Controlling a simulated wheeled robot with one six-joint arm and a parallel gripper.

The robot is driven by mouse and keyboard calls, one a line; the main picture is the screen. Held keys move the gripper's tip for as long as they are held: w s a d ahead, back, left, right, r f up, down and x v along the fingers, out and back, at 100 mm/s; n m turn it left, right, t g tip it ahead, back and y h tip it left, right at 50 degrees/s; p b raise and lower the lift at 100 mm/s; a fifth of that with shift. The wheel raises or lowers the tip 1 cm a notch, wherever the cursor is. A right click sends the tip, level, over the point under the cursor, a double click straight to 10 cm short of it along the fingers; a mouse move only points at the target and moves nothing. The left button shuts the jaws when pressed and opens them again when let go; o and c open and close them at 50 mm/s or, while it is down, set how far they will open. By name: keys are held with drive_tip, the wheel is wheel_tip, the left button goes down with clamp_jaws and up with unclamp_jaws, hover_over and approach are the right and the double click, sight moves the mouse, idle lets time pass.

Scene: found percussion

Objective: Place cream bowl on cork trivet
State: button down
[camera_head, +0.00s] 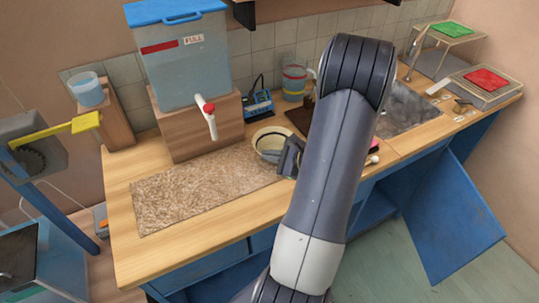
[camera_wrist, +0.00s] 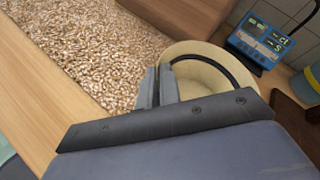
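The cream bowl (camera_head: 267,142) is at the right end of a speckled mat, with a dark line along its rim; in the wrist view the bowl (camera_wrist: 212,82) is partly hidden by my gripper. My gripper (camera_head: 289,158) is at the bowl's near right side. In the wrist view its two fingers (camera_wrist: 159,87) are close together, one outside and one inside the bowl, with the wall between them. I cannot tell whether the bowl touches the counter. I cannot identify the cork trivet for sure; a dark brown board (camera_head: 299,121) lies behind the bowl, partly hidden by my arm.
The speckled mat (camera_head: 195,190) covers much of the wooden counter (camera_head: 165,250). A water dispenser (camera_head: 187,75) on a wooden block stands behind it. A blue meter (camera_head: 258,104) and a striped mug (camera_head: 295,82) stand behind the bowl. The sink (camera_head: 405,110) is at the right.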

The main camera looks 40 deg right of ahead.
drive_tip(key=shift+f, duration=0.2)
drive_tip(key=c, duration=1.6)
unclamp_jaws()
drive_tip(key=shift+r, duration=0.1)
drive_tip(key=shift+r, duration=0.15)
drive_tip(key=b+v, duration=0.1)
drive_tip(key=v, duration=1.1)
